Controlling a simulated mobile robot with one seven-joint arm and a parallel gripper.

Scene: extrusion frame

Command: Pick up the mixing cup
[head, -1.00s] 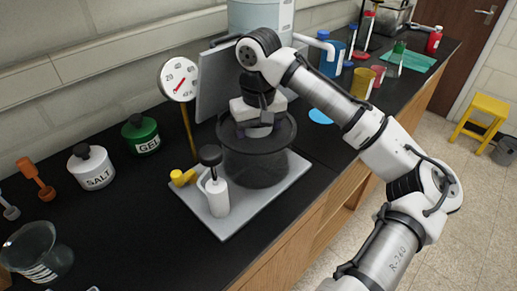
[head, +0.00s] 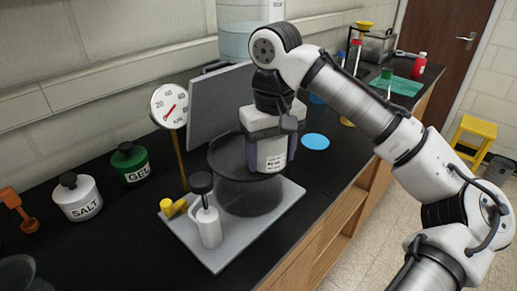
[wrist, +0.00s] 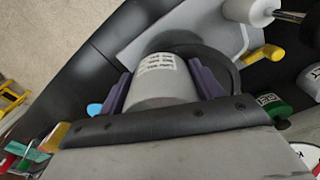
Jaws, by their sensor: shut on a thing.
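The mixing cup (head: 272,154) is grey with a white printed label. It is between the purple fingers of my gripper (head: 271,165), which is shut on it. In the head view it is at the rim of the dark round vessel (head: 248,196), mostly above it and upright. In the wrist view the cup (wrist: 160,88) sits between both fingers of my gripper (wrist: 162,84), its label showing. The vessel's dark rim (wrist: 232,72) shows behind it. I cannot tell whether the cup's lower edge touches the rim.
A dial gauge (head: 169,106) on a post and a grey panel (head: 215,105) stand behind. Salt (head: 77,198) and gel (head: 129,165) jars are left.

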